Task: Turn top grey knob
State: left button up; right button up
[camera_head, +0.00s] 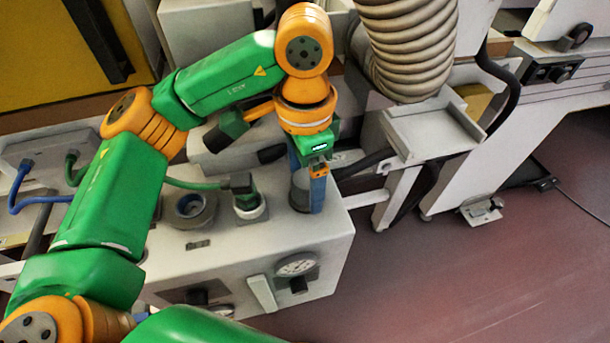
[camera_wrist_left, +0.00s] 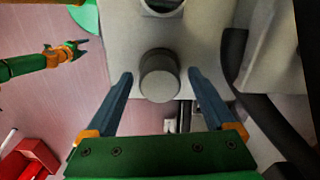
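The grey knob (camera_head: 299,192) is a round cylinder standing on top of the light grey box, near its far right end. In the left wrist view the knob (camera_wrist_left: 159,76) shows from above, between my left gripper's two blue fingers. My left gripper (camera_head: 311,205) points down at the knob, and its near finger hides part of it. In the left wrist view the gripper (camera_wrist_left: 160,74) is open, with a gap on each side of the knob. My right gripper (camera_wrist_left: 80,45) shows small at the left of that view, too small to judge.
The light grey box (camera_head: 270,238) also carries a green hose fitting (camera_head: 246,202), a dark-centred ring (camera_head: 191,207) and a front gauge (camera_head: 297,266). A ribbed duct (camera_head: 410,45) and a grey tray (camera_head: 430,130) stand beyond.

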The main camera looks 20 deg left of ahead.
aim_at(305, 178)
pick_arm(q)
notch_tip(305, 178, up, 7)
jog(key=shift+r+p, duration=0.1)
jog(key=shift+p, duration=1.1)
